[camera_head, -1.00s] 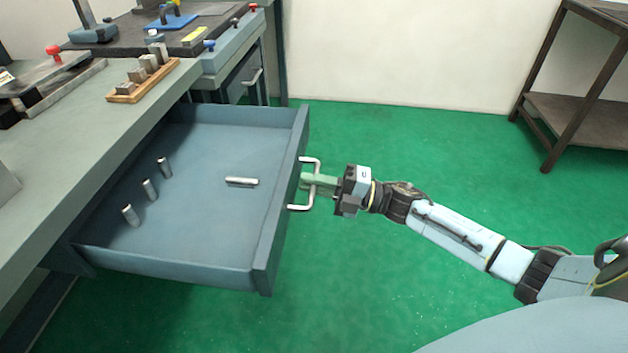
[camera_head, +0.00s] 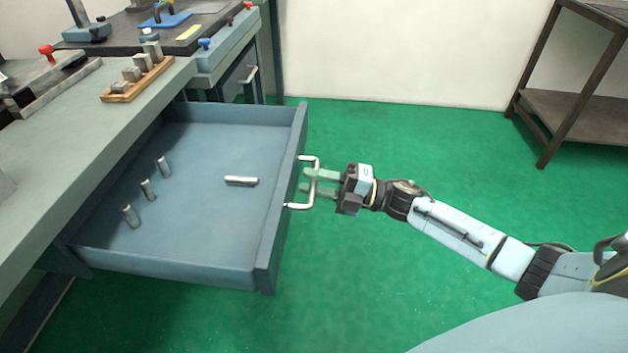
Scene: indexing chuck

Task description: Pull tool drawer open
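The blue-grey tool drawer (camera_head: 200,262) stands far out from under the workbench, its inside in plain view. Its pale U-shaped handle (camera_head: 316,185) sticks out from the drawer front (camera_head: 283,205). My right gripper (camera_head: 306,181) is at the handle with its two green fingers spread apart, one above the other. The fingertips reach to the handle bar, and the gripper is not closed on it. Whether a finger touches the bar I cannot tell. My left gripper is not in view.
The workbench top (camera_head: 70,165) holds a wooden block rack (camera_head: 137,80) and a vise-like fixture with a red knob (camera_head: 46,52). A second bench with a closed drawer stands behind. A dark shelf (camera_head: 575,105) stands at the back right. Green floor (camera_head: 440,150) between is clear.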

